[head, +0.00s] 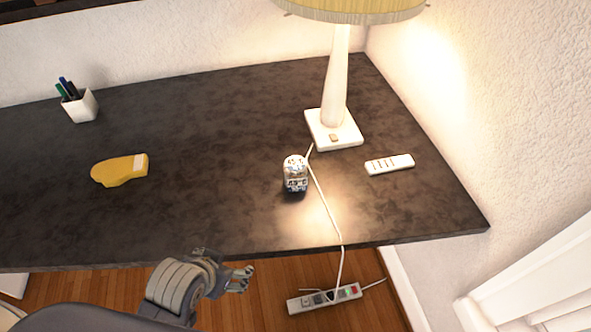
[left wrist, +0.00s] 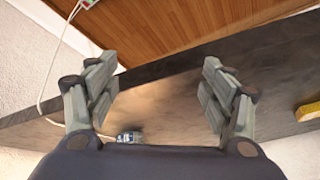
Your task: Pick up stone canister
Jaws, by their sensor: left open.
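The stone canister, a small rounded jar with a white and blue pattern (head: 296,173), stands on the dark desk (head: 220,205) near the lamp cord. In the left wrist view a small part of it (left wrist: 129,136) shows low in the picture, partly hidden by my gripper's body. My left gripper (head: 243,277) is at the desk's front edge, to the lower left of the canister and apart from it. Its two fingers (left wrist: 160,92) are spread wide with nothing between them. My right gripper is not in view.
A lamp (head: 338,90) stands behind the canister, its white cord running close by the canister to a power strip (head: 325,298) on the floor. A white remote (head: 390,164) lies right. A yellow object (head: 120,169) and a pen cup (head: 80,106) are left. The desk's middle is clear.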

